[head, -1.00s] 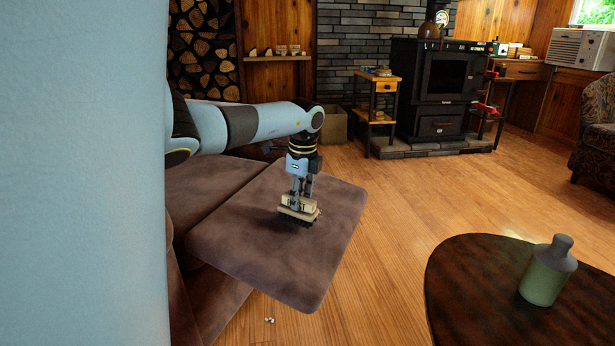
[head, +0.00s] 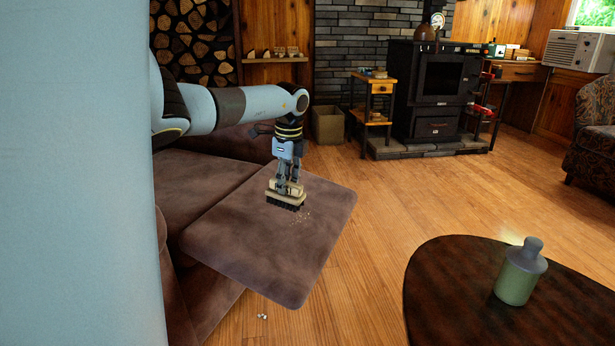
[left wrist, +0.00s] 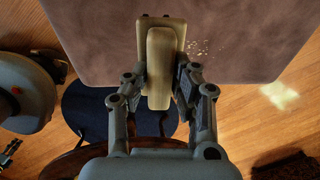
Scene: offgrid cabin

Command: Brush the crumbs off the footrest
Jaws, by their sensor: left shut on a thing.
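The brown padded footrest (head: 255,255) juts out from the couch in the head view, and its edge also shows in the left wrist view (left wrist: 100,50). My left gripper (head: 287,183) points down over it, shut on a pale wooden brush (head: 284,193) with dark bristles. The bristles are at or just above the fabric; I cannot tell whether they touch. Pale crumbs (head: 304,216) lie scattered on the footrest just right of the brush, and they also show in the left wrist view (left wrist: 198,47).
A few small pale bits (head: 262,317) lie on the wooden floor below the footrest's near edge. A dark round table (head: 450,300) with a green bottle (head: 518,275) stands at the lower right. Open floor lies between table and footrest.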

